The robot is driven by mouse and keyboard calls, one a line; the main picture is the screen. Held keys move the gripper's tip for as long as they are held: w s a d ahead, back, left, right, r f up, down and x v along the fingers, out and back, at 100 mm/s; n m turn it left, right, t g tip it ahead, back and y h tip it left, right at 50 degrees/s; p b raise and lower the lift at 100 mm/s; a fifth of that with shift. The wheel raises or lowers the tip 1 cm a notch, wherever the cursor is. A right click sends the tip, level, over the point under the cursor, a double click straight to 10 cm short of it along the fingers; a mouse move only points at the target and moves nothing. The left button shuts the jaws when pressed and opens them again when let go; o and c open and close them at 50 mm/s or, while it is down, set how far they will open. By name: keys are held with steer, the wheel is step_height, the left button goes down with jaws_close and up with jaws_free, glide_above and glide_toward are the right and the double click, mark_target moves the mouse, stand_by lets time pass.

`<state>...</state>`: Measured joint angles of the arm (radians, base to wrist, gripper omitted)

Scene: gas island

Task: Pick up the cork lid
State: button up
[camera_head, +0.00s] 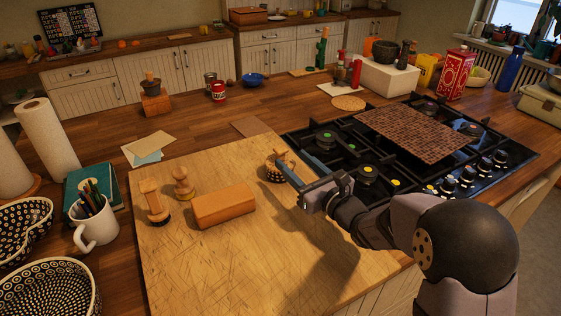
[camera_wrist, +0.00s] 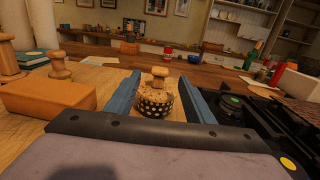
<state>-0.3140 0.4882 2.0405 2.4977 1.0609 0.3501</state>
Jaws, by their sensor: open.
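The cork lid (camera_wrist: 158,86), a light brown disc with a knob on top, sits on a small black pot with pale dots (camera_wrist: 155,105). In the head view the pot (camera_head: 271,174) stands near the right edge of the wooden board, partly hidden by my gripper. My gripper (camera_head: 289,160) is open and empty, low over the board. In the wrist view its two blue fingers point forward, with the lid and pot appearing between them. I cannot tell whether either finger touches the lid.
A wooden block (camera_head: 224,206) and two wooden stamp-like pieces (camera_head: 154,203) (camera_head: 183,184) stand on the board (camera_head: 200,270) left of the pot. The black gas hob (camera_head: 400,190) lies close on the right, bearing a brown tiled panel (camera_head: 413,133). The board's front is clear.

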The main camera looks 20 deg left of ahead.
mark_target(282, 150)
steer(key=shift+p+x, duration=0.45)
steer(key=shift+x, duration=0.65)
steer(key=shift+w+a, duration=0.1)
steer(key=shift+w, duration=0.05)
steer(key=p+x, duration=0.2)
steer(key=x, duration=0.1)
steer(key=shift+w+a+r+p, duration=0.2)
steer(key=shift+w+a+p, duration=0.05)
steer(key=shift+a+p, duration=0.1)
steer(key=shift+w+a+f, duration=0.1)
steer(key=shift+w+a, duration=0.2)
steer(key=shift+w, duration=0.05)
steer(key=c, duration=1.1)
